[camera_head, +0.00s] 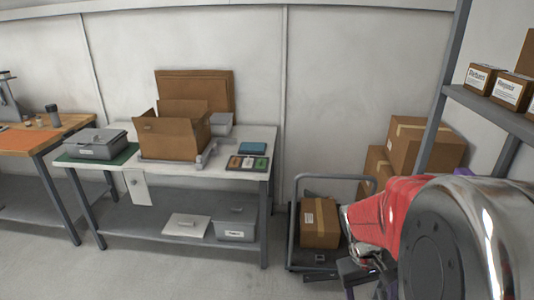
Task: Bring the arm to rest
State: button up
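My arm reaches in from the right edge, with a large grey and chrome joint close to the camera and a red link behind it. My gripper (352,272) shows only in part as dark pieces below the red link, low in the picture, in front of the cart. The arm hides most of it. I cannot tell whether its fingers are open or shut, and I see nothing held in it.
A cart (292,240) carrying a cardboard box (319,222) stands behind my gripper. A shelf rack (440,90) with small boxes (480,78) is at right, near my arm. A white table (210,172) holds an open carton (175,138). Floor at lower left is clear.

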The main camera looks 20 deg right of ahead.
jog(key=a+r+n+t+y, duration=0.1)
jog(key=a+r+t, duration=0.3)
jog(key=a+r, duration=0.3)
jog(key=a+r+n+t+y, duration=0.1)
jog(key=a+r+t, duration=0.2)
jog(key=a+r, duration=0.5)
jog(key=a, duration=0.7)
jog(key=shift+w+r+n+t, duration=0.2)
jog(key=shift+w+n+t, duration=0.1)
jog(key=shift+n+t, duration=0.1)
jog(key=shift+a, duration=0.1)
jog(key=shift+c, duration=0.2)
